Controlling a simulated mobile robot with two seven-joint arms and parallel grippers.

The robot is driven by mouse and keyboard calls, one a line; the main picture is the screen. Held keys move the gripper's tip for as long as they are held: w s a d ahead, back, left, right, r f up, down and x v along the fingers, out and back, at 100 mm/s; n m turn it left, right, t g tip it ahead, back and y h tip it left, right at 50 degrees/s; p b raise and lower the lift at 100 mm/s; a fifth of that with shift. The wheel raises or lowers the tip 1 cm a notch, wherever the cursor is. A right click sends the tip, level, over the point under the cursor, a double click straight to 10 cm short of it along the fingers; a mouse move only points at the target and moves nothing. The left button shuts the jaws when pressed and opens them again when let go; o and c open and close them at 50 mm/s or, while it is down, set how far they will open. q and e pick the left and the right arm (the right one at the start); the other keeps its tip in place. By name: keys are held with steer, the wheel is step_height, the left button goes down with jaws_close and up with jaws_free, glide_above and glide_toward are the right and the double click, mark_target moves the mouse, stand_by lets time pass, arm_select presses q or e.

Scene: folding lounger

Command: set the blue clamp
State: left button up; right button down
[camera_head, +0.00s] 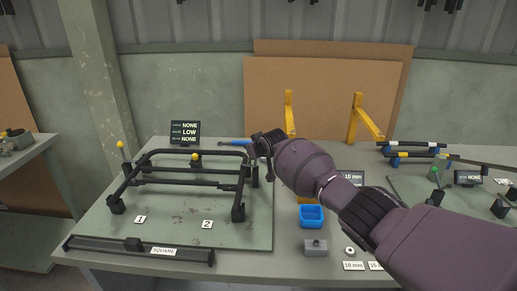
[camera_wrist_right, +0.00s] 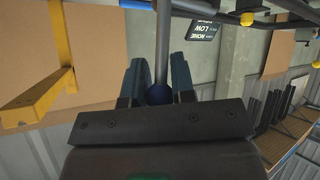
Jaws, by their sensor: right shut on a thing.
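My right gripper (camera_head: 262,146) reaches in from the right to the back right corner of the black tube frame (camera_head: 185,152). In the right wrist view its two fingers (camera_wrist_right: 158,75) are closed around a dark blue ball knob (camera_wrist_right: 158,94) on a grey rod (camera_wrist_right: 162,45), which looks like the lever of the blue clamp. In the head view the gripper hides this knob. Two yellow-knobbed levers (camera_head: 120,145) (camera_head: 195,157) stand at the left and middle of the frame. My left gripper is not in view.
A dark sign (camera_head: 185,132) reading NONE, LOW, NONE stands behind the frame. A blue bin (camera_head: 311,216) and a grey block (camera_head: 315,246) lie right of the frame's board. A black SQUARE bar (camera_head: 138,250) lies along the front. Yellow brackets (camera_head: 289,115) (camera_head: 360,118) stand at the back.

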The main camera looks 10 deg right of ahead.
steer(key=shift+a+h, duration=0.2)
steer(key=shift+h, duration=0.1)
steer(key=shift+n, duration=0.3)
steer(key=c, duration=1)
jaws_free()
steer(key=shift+w, duration=0.1)
steer(key=shift+o, duration=0.2)
